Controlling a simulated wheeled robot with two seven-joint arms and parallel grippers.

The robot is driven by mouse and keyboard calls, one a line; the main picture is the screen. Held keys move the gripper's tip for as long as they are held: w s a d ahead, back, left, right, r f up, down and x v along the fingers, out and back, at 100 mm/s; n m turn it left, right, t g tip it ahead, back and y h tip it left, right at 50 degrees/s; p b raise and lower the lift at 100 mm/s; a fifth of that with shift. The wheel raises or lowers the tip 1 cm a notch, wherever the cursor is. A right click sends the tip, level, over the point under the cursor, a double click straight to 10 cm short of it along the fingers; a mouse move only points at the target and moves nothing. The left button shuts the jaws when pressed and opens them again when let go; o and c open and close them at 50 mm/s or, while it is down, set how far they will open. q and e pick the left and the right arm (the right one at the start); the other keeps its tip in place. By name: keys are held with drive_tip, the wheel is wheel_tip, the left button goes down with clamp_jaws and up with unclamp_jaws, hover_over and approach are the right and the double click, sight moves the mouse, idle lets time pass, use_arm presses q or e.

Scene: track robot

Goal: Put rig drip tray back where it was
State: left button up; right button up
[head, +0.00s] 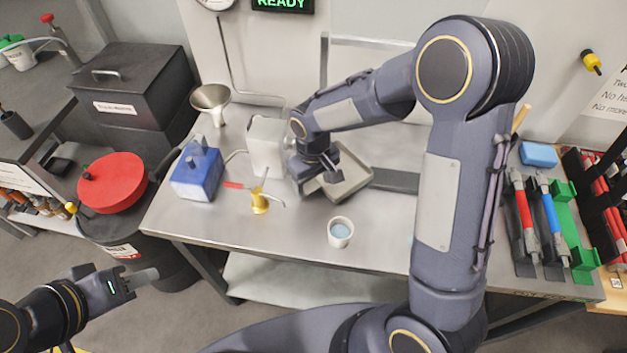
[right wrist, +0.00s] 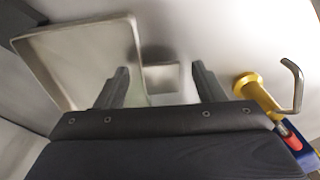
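The drip tray (head: 354,178), a shallow grey metal tray with a raised rim, lies on the steel workbench (head: 270,228) against the back. In the right wrist view the tray (right wrist: 80,60) fills the upper left. My right gripper (head: 328,178) is over the tray's left side and hides part of it. In the right wrist view my right gripper (right wrist: 160,85) has its fingers spread apart. A small square metal tab (right wrist: 162,78) shows between them; I cannot tell whether they touch it. My left gripper (head: 143,277) is low at the left, in front of the bench, with no object seen in it.
A cup (head: 340,232) stands in front. My right arm crosses the bench's middle. Tools lie in holders at right.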

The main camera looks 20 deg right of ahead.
wheel_tip(320, 180, up, 13)
drive_tip(key=s+d+r+m+t+y, duration=0.1)
drive_tip(key=s+d+m+t+y, duration=0.1)
drive_tip(key=s, duration=0.8)
drive_tip(key=s+d+r+m+t+y, duration=0.1)
drive_tip(key=s+d, duration=0.4)
drive_tip(key=s, duration=0.5)
drive_tip(key=m+t+y, duration=0.1)
drive_tip(key=m+t, duration=0.1)
drive_tip(key=shift+s+m, duration=0.3)
drive_tip(key=shift+s, duration=0.05)
